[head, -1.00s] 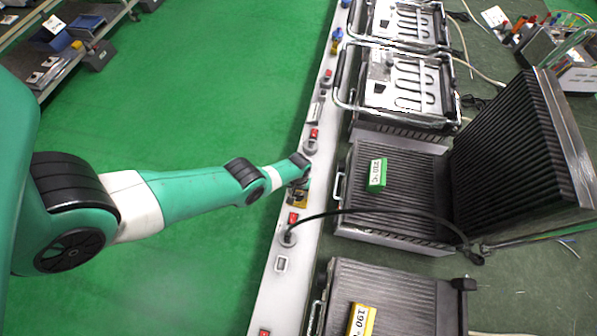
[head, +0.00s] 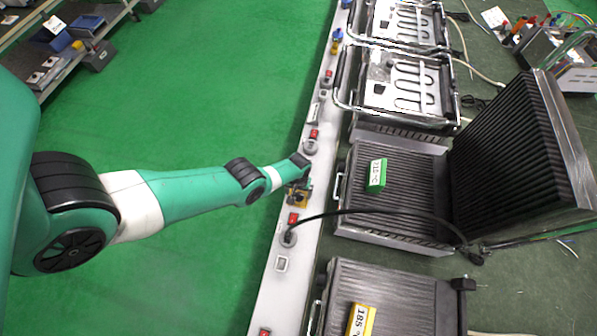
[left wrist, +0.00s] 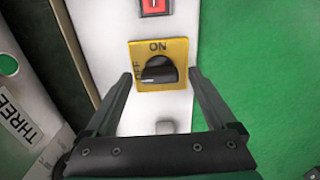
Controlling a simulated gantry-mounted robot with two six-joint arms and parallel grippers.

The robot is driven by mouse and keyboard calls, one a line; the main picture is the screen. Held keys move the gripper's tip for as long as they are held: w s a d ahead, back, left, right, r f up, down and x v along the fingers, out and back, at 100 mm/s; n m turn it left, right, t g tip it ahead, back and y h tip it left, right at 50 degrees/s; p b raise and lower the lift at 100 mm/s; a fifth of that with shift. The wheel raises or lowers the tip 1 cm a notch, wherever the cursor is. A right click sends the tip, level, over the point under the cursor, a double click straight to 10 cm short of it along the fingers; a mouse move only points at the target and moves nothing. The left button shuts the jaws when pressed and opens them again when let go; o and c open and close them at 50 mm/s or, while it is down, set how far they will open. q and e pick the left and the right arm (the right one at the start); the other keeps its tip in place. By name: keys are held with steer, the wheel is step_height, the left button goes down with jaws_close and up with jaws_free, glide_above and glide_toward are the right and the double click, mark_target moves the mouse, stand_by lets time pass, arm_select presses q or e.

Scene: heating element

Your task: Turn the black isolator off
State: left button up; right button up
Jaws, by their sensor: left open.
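The black isolator (left wrist: 158,70) is a rotary knob on a yellow square plate marked ON at the top and OFF at the left. Its ridge lies roughly crosswise in the left wrist view, with one end towards OFF. My left gripper (left wrist: 162,76) is open, with one finger on each side of the knob; I cannot tell if either touches it. In the head view the left gripper (head: 301,184) is over the yellow plate (head: 299,199) on the white panel strip, largely hiding the knob. My right gripper is not in view.
A red switch (left wrist: 155,5) sits just above the plate. The white strip (head: 270,290) carries more switches and sockets. A black cable (head: 370,210) crosses one plate.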

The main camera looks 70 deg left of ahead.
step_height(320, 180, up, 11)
steer(key=p, duration=1)
steer(key=shift+p, duration=0.35)
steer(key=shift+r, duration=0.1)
